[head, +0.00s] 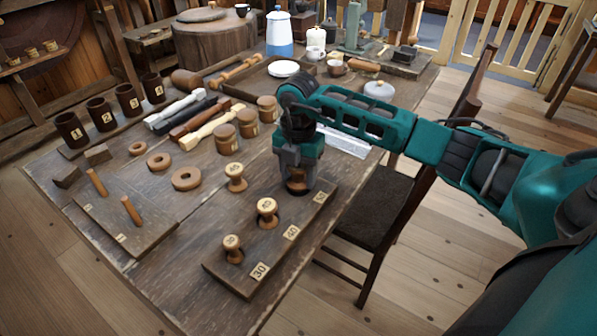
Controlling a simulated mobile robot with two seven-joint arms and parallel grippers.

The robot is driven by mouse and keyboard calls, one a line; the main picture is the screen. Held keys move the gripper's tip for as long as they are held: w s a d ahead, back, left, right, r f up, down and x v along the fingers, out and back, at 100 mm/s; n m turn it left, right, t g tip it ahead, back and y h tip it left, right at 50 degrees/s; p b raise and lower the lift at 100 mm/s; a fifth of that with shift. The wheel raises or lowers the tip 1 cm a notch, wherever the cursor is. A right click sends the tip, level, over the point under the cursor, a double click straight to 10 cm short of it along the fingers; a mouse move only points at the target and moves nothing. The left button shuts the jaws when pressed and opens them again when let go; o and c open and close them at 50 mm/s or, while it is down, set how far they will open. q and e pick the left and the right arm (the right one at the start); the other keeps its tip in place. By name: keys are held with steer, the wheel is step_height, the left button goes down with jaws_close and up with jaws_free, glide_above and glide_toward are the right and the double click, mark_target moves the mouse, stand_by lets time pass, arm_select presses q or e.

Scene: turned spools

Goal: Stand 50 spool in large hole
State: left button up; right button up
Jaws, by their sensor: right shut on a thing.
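A dark wooden board (247,282) has number tags 30, 40 and 50 along its front edge. My right gripper (298,181) points down over the board's far end, beside the 50 tag (320,197). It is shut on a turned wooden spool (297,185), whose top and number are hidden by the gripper. I cannot tell how deep that spool sits in the hole there. One spool (232,249) stands by the 30 tag and a larger one (267,212) by the 40 tag. Another spool (236,177) stands on the table behind the board. My left gripper is out of view.
A second board with two pegs (131,211) and several wooden rings (186,178) lie to the left. Numbered dark cups (71,130) line the left edge. A chair (375,208) stands at the table's right side.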

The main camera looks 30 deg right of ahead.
steer(key=shift+f+b, duration=0.3)
steer(key=shift+f, duration=0.3)
